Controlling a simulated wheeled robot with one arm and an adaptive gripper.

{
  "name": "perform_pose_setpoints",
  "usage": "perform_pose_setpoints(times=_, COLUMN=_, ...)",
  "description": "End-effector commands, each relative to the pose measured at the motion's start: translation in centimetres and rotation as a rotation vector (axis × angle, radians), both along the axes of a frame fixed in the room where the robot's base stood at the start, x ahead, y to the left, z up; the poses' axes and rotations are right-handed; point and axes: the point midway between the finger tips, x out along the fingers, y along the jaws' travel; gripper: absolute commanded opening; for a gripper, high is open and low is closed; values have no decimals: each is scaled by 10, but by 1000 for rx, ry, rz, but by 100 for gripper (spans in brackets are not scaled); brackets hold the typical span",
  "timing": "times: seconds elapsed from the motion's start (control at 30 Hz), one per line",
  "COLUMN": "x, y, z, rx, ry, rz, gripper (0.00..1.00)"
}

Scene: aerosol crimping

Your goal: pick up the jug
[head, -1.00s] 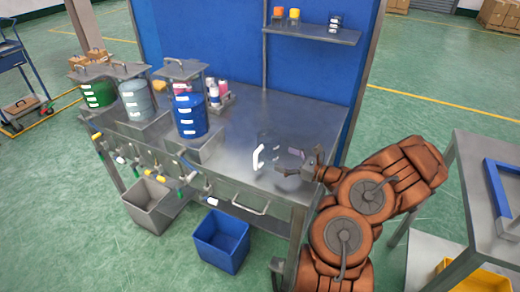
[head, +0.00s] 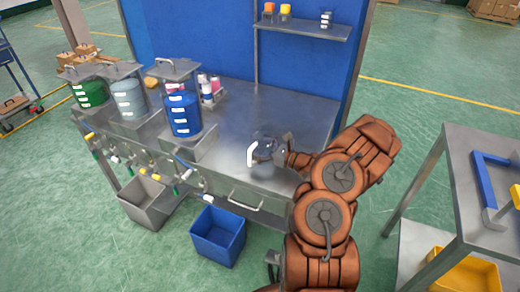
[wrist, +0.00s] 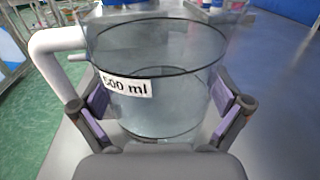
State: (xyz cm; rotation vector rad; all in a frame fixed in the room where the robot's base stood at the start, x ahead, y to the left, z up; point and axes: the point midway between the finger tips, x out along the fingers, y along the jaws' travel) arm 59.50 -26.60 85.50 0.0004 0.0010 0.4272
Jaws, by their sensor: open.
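The jug (wrist: 165,80) is a clear, see-through vessel with a "500 ml" label and a white handle on its left side. It stands upright on the metal workbench, and it also shows in the head view (head: 262,143), near the bench's front right. My gripper (wrist: 165,108) is open, with one purple-padded finger on each side of the jug. The jug is between the fingers; whether the pads touch it I cannot tell. In the head view my gripper (head: 279,152) reaches the jug from the right and partly hides it.
Blue (head: 183,115), grey (head: 128,99) and green (head: 90,93) drums stand on the bench's left, with taps along the front edge. Small bottles (head: 208,88) stand behind them. A blue bin (head: 218,236) is on the floor. The bench's (head: 300,108) back right is clear.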

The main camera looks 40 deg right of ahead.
Motion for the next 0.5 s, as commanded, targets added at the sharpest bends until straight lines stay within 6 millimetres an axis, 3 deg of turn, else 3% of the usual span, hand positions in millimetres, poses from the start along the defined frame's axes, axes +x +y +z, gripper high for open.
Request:
perform_pose_setpoints(times=0.13, x=0, y=0, z=0, rx=0, ry=0, rz=0, gripper=99)
perform_pose_setpoints(times=0.5, x=0, y=0, z=0, rx=-1, ry=0, rz=0, gripper=60)
